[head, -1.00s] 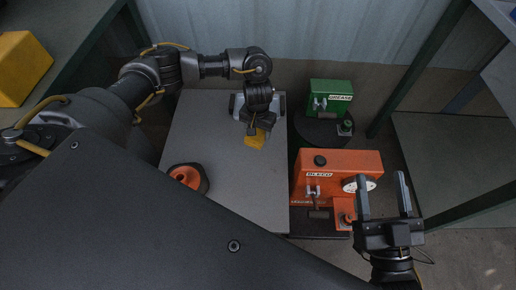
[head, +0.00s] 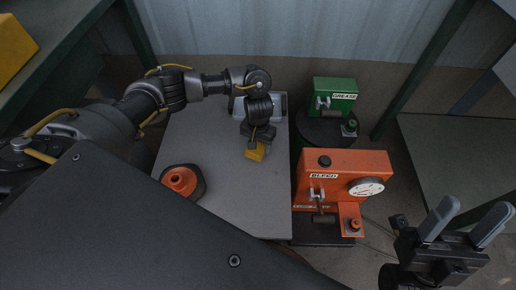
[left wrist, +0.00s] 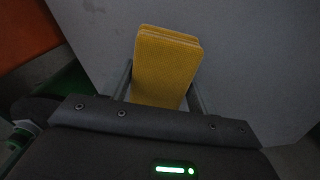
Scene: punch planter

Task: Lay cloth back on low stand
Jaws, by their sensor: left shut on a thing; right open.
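A folded yellow cloth (head: 256,152) is between the fingers of my left gripper (head: 257,144), over the grey top of the low stand (head: 225,195). The cloth also shows in the left wrist view (left wrist: 167,62), with a finger on either side and the grey surface behind it. My left gripper is shut on the cloth. I cannot tell whether the cloth touches the stand. My right gripper (head: 465,222) is open and empty at the lower right, away from the stand.
An orange and black round object (head: 181,181) sits on the left of the stand. A grey tray (head: 240,104) lies at its back edge. An orange machine with a dial (head: 340,166) and a green GREASE unit (head: 333,90) stand to the right. The stand's front middle is clear.

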